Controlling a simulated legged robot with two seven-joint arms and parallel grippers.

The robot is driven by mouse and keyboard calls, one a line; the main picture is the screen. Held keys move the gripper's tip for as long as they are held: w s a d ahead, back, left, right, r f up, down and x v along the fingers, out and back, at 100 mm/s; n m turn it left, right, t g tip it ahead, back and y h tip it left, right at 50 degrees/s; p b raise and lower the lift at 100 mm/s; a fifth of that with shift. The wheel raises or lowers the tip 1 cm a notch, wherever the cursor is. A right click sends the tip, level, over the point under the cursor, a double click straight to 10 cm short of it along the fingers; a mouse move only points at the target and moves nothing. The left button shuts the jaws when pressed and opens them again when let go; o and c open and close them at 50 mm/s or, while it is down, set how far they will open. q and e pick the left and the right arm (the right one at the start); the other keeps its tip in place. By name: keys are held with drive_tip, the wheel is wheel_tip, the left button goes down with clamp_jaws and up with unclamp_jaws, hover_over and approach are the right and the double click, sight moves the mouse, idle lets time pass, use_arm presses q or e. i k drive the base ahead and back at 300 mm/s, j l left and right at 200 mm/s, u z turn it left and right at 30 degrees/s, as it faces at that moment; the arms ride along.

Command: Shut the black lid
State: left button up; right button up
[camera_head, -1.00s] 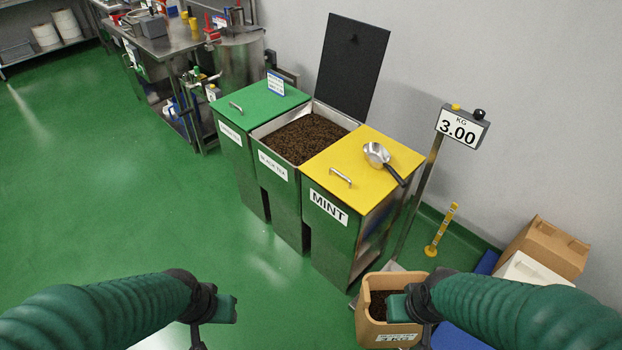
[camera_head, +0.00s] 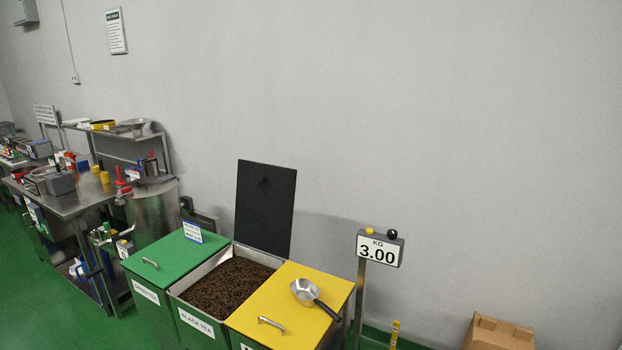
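The black lid (camera_head: 265,208) stands open and upright at the back of the middle bin, near the grey wall. A small dark knob shows near its top. The middle bin (camera_head: 197,322), labelled black tea, is open and filled with dark tea leaves (camera_head: 228,286). Neither of my grippers shows in the current head view.
A green lid (camera_head: 175,256) covers the left bin, with a small sign at its back. A yellow lid (camera_head: 283,318) covers the right bin, and a metal scoop (camera_head: 308,293) lies on it. A scale display (camera_head: 379,249) reading 3.00 stands to the right. A steel table (camera_head: 72,203) is at left.

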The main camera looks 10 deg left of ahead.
sight(266, 196)
drive_tip(key=i+j+z, duration=0.4)
drive_tip(key=j, duration=0.25)
drive_tip(key=j+z, duration=0.2)
drive_tip(key=j, duration=0.15)
drive_tip(key=i+j+z, duration=0.2)
drive_tip(key=j, duration=0.2)
drive_tip(key=j+z, duration=0.2)
drive_tip(key=j, duration=0.2)
